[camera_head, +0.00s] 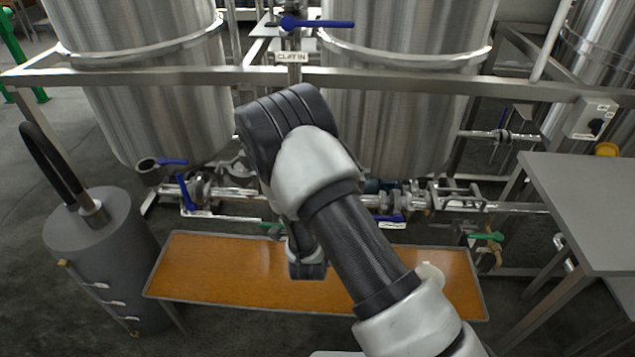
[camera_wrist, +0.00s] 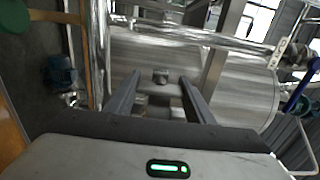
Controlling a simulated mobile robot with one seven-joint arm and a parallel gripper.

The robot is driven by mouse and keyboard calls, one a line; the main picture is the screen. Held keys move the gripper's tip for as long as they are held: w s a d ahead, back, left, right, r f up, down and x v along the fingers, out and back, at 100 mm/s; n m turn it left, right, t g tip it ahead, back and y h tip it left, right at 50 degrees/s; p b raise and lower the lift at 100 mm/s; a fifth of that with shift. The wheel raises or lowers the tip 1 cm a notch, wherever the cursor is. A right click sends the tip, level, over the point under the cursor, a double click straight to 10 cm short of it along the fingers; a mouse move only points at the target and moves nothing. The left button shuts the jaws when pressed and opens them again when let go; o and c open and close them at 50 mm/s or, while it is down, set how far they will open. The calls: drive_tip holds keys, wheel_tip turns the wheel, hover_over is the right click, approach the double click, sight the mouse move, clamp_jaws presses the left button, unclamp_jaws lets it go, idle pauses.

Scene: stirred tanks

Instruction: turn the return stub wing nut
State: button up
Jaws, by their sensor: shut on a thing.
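In the head view my own arm covers the middle of the pipework, and the fingers and the wing nut are hidden there.
Steel tanks (camera_head: 405,110) stand behind a frame rail (camera_head: 420,79). Low pipework (camera_head: 235,192) with blue-handled valves runs along their base. An orange-brown tray (camera_head: 215,262) lies below. A grey cylinder (camera_head: 105,260) stands left, a grey table (camera_head: 595,200) right.

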drive_tip(key=o, duration=0.8)
drive_tip(key=shift+s, duration=0.1)
drive_tip(key=s, duration=1.7)
drive_tip(key=shift+s+a+p, duration=0.15)
drive_tip(key=shift+a+p, duration=0.15)
drive_tip(key=shift+a, duration=0.05)
